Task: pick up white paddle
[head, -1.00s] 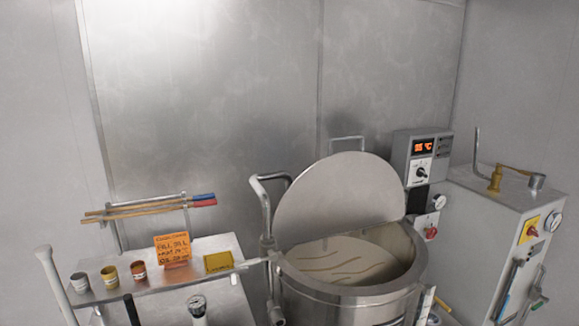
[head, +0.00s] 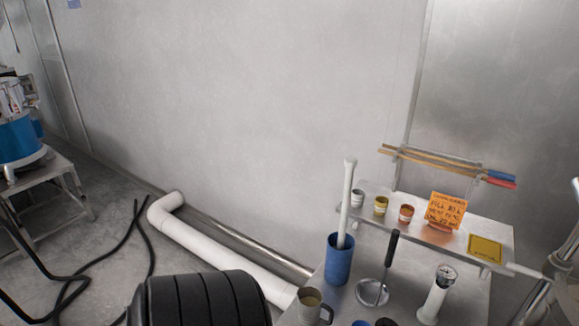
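A long white paddle-like stick (head: 347,195) with a knobbed top stands nearly upright in a blue cylindrical holder (head: 339,261). Its lower end is hidden inside the holder. The holder stands at the left side of the metal table (head: 400,300) in the head view. I cannot tell the shape of the stick's hidden end. Neither of my grippers shows in this view.
A ladle with a black handle (head: 391,255), a gauge on a white stem (head: 437,295) and a mug (head: 309,305) stand near the holder. A shelf behind carries small cups and an orange sign (head: 446,208). A white pipe (head: 225,245) and black hoses lie on the floor.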

